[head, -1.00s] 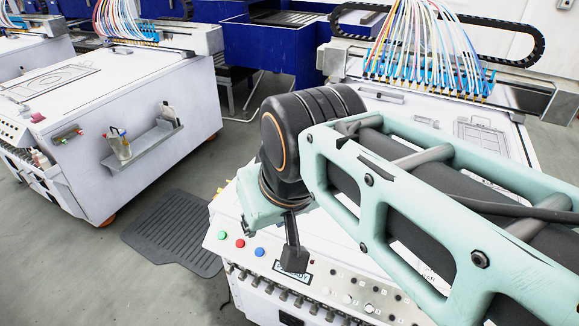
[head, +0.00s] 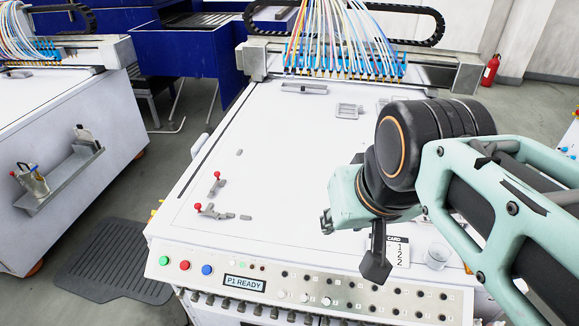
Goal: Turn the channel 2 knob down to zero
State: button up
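The white control panel (head: 230,272) slopes along the front of the printing machine. It carries a row of small dark knobs (head: 285,274) and a few pale knobs (head: 304,298) below them. Their labels are too small to read, so I cannot tell which knob is channel 2 or where it points. My gripper (head: 375,265) shows as a dark end hanging under my teal wrist. In the picture it overlaps the panel's upper edge, right of the pale knobs. I cannot see its fingers clearly or whether it touches anything.
A display (head: 244,283) reads "P1 READY", beside green, red and blue buttons (head: 207,270). A card (head: 397,250) and a clear cup (head: 437,256) are on the machine top near my wrist. Red-tipped clamps (head: 209,211) stand at the left. A dark mat (head: 118,262) lies on the floor.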

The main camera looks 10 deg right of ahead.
aim_at(194, 298)
jog(key=j+z, duration=0.55)
jog(key=j+u, duration=0.15)
jog(key=u, duration=1.4)
jog(key=j+z, duration=0.3)
jog(key=i+j+z, duration=0.1)
jog(key=j+z, duration=0.2)
jog(key=j, duration=0.2)
jog(key=l+z, duration=0.1)
jog(key=z, duration=0.2)
jog(key=l+z, duration=0.15)
jog(key=z, duration=0.15)
jog(key=j+z, duration=0.25)
